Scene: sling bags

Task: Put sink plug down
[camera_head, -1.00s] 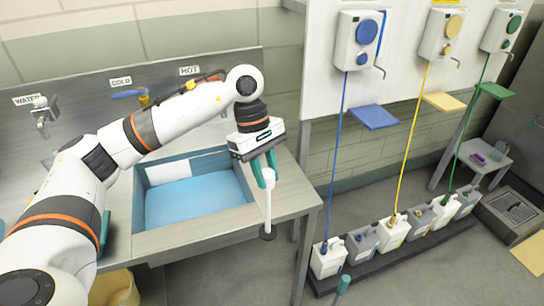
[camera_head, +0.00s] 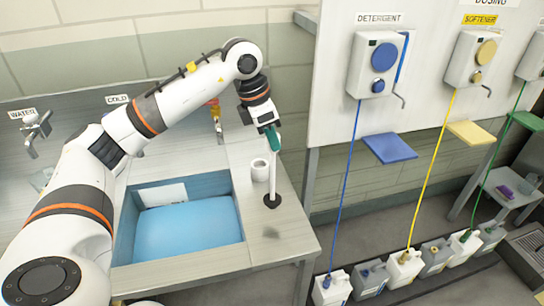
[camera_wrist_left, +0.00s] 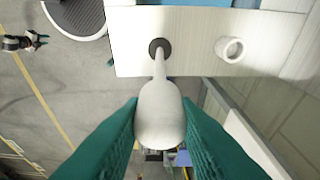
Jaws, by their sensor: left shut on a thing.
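The sink plug (camera_head: 274,178) is a long white handle with a dark round base at its lower end. My left gripper (camera_head: 272,138) is shut on the top of the handle and holds it upright, base down. The base is over the counter (camera_head: 285,242), right of the sink; I cannot tell whether it touches. In the left wrist view the plug's white handle (camera_wrist_left: 161,112) is between the green fingers, with the dark base beyond, near the counter's edge.
A white cup (camera_head: 260,170) stands on the counter just behind and left of the plug. The sink (camera_head: 235,217) with blue water lies to the left. Bare counter lies in front of the plug. Dispensers (camera_head: 377,65) hang on the right, with several jugs (camera_head: 332,288) below.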

